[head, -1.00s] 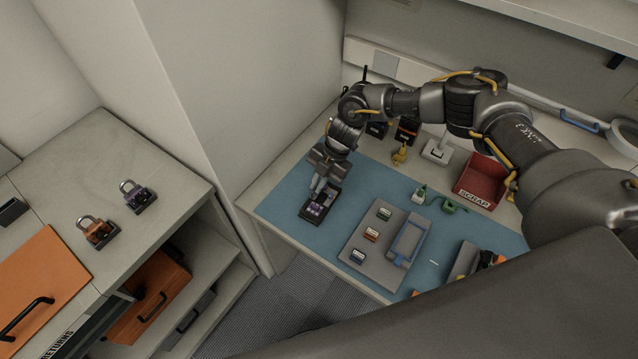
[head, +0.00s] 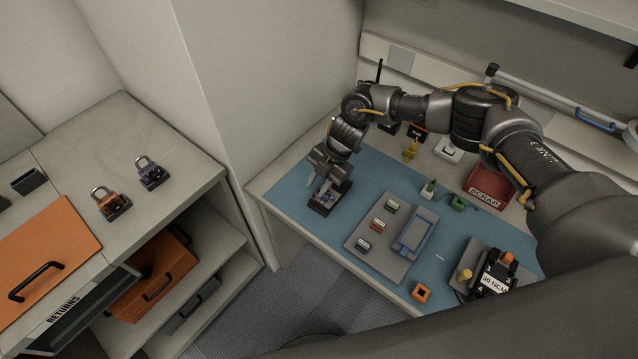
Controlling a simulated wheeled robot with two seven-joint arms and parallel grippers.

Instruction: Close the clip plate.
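A dark, open-looking radio body (head: 323,209) with a purple part inside lies on the blue mat (head: 282,194), near its left end. No clip plate can be told apart on it at this size. My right gripper (head: 322,184) points down over the far part of this radio and hides some of it. The fingers are small and dark, so I cannot tell whether they are open, shut or touching it. My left gripper is not in view.
A grey fixture (head: 367,256) with small labelled blocks and a blue-edged frame (head: 416,232) lies right of the radio. A red SCRAP bin (head: 489,186) stands behind. A black 30 NCM device (head: 496,282) and orange block (head: 421,292) are at front right. Padlocks (head: 112,203) sit on the left cabinet.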

